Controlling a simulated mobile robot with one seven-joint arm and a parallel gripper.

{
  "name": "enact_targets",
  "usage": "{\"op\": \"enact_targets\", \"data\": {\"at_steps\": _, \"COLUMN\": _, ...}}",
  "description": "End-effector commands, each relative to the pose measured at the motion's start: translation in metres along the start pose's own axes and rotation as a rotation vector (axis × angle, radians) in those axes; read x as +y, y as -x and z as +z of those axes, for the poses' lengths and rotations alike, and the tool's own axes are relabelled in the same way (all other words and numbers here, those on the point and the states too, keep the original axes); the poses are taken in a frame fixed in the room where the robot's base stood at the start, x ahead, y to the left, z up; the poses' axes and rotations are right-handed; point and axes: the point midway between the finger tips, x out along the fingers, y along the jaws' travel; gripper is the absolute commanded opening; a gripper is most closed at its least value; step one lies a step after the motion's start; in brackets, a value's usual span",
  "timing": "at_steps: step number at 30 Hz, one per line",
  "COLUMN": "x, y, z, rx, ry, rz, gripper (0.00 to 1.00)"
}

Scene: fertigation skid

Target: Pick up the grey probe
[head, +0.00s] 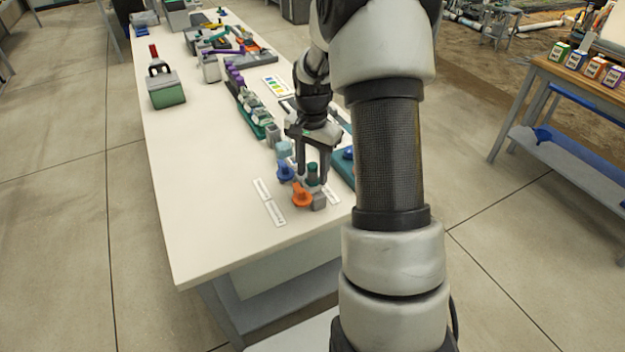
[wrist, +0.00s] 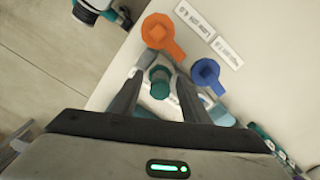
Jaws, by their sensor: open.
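My gripper (head: 313,178) is open and points down over the front part of the white table. A teal-topped upright piece (head: 312,170) stands between its fingers; in the wrist view this dark teal round top (wrist: 159,82) lies between the two fingers, with a gap visible around it. I cannot tell whether this piece is the grey probe; no other thing is clearly recognisable as it. An orange valve handle (head: 301,196) and a blue valve handle (head: 285,171) sit close beside the fingers. The wrist view also shows the orange handle (wrist: 160,34) and the blue handle (wrist: 207,73).
White label strips (head: 268,201) lie on the white table (head: 205,215). A row of small bottles and parts runs back along the table. A green-and-grey container (head: 167,92) stands at left. The table's front left is clear. A wooden bench (head: 590,82) stands at right.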

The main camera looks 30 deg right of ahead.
Motion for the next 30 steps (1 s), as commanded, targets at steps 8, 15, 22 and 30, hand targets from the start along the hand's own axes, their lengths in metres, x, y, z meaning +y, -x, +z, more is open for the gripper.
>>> {"op": "enact_targets", "data": {"at_steps": 8, "x": 0.0, "y": 0.0, "z": 0.0, "rx": 0.0, "ry": 0.0, "rz": 0.0, "gripper": 0.07}}
{"op": "enact_targets", "data": {"at_steps": 15, "x": 0.0, "y": 0.001, "z": 0.0, "rx": 0.001, "ry": -0.001, "rz": 0.0, "gripper": 0.0}}
{"op": "enact_targets", "data": {"at_steps": 22, "x": -0.001, "y": 0.024, "z": -0.001, "rx": 0.004, "ry": -0.002, "rz": -0.003, "gripper": 0.0}}
{"op": "enact_targets", "data": {"at_steps": 30, "x": -0.001, "y": 0.078, "z": -0.001, "rx": 0.004, "ry": 0.001, "rz": -0.003, "gripper": 0.0}}
